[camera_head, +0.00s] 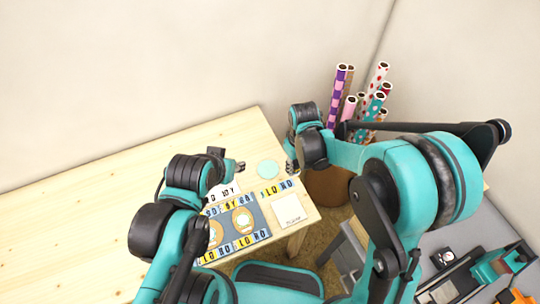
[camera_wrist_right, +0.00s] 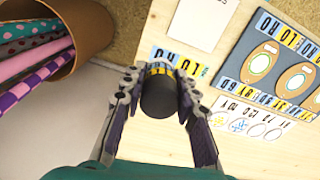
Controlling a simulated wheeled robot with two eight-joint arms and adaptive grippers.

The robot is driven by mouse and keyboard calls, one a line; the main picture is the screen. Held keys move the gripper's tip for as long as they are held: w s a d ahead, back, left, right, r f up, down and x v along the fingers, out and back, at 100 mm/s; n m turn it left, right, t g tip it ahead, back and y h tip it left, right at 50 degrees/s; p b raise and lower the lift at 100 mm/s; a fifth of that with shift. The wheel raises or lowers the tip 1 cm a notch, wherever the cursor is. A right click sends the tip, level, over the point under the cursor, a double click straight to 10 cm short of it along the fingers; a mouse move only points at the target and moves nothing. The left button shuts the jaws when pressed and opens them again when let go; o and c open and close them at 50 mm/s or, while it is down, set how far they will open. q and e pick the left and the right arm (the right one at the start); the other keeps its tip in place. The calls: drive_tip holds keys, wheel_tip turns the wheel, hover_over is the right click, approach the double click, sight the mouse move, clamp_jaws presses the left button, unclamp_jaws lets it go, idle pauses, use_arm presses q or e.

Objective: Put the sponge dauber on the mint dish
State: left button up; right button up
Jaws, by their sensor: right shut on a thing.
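The mint dish (camera_head: 267,169) is a flat pale green disc near the table's far right corner. My right gripper (camera_head: 291,166) is just right of the dish in the head view. In the right wrist view my right gripper (camera_wrist_right: 158,88) is shut on a dark, round-ended cylinder, which I take for the sponge dauber (camera_wrist_right: 158,98). The dauber is not clear in the head view. The dish does not show in the wrist view. My left gripper (camera_head: 240,166) is left of the dish, too small to read its fingers.
A blue-grey mat (camera_head: 262,222) with oval pads and lettered strips lies nearer on the table. A white card (camera_head: 289,210) lies beside it. A brown basket (camera_head: 325,187) of patterned rolls (camera_head: 338,92) stands off the table's right edge. The table's left part is bare.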

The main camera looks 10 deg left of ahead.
drive_tip(key=b, duration=0.3)
hover_over(268, 169)
wheel_tip(268, 169, down, 7)
drive_tip(key=shift+d+r, duration=0.1)
drive_tip(key=shift+f+b, duration=0.85)
drive_tip(key=shift+f, duration=1.15)
drive_tip(key=o, duration=0.5)
drive_tip(key=shift+f, duration=0.2)
drive_tip(key=o, duration=0.5)
drive_tip(key=shift+c, duration=0.2)
drive_tip(key=shift+r, duration=0.1)
drive_tip(key=shift+r, duration=0.1)
